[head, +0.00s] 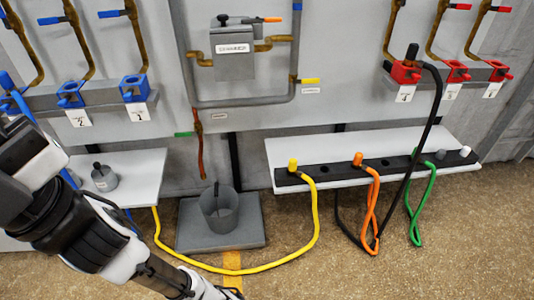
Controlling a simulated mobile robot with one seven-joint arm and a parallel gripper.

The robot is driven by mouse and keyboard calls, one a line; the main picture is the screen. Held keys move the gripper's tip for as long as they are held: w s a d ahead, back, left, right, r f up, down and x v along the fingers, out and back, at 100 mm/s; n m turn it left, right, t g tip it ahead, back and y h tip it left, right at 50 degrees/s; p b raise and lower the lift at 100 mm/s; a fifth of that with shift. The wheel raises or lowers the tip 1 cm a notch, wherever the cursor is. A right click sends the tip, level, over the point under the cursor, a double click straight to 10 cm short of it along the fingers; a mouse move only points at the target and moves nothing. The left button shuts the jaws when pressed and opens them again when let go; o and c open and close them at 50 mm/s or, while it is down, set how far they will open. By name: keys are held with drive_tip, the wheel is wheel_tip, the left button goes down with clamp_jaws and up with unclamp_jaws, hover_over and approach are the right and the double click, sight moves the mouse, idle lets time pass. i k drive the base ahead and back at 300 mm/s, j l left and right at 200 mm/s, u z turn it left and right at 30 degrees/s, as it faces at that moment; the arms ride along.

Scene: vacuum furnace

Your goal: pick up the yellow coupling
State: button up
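The yellow coupling (293,164) stands upright at the left end of a black holder strip (335,175) on the right white shelf. A yellow hose (314,225) hangs from it, loops across the floor and rises toward the left shelf. My gripper (230,293) is at the bottom edge of the head view, low and to the left of the coupling and well apart from it. It is mostly cut off by the frame and hidden behind the arm, so I cannot see its fingers clearly.
An orange coupling (358,159) and a green hose (426,205) share the strip. A black hose (433,115) rises from there to a red block (406,72). A grey cup (219,208) stands on a floor plate. The left shelf (140,175) is beside my arm.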

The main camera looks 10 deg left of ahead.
sight(293, 162)
drive_tip(key=i+l, duration=0.25)
drive_tip(key=i, duration=0.2)
drive_tip(key=i+l, duration=0.25)
drive_tip(key=i, duration=0.2)
drive_tip(key=i+l, duration=0.25)
drive_tip(key=i, duration=0.25)
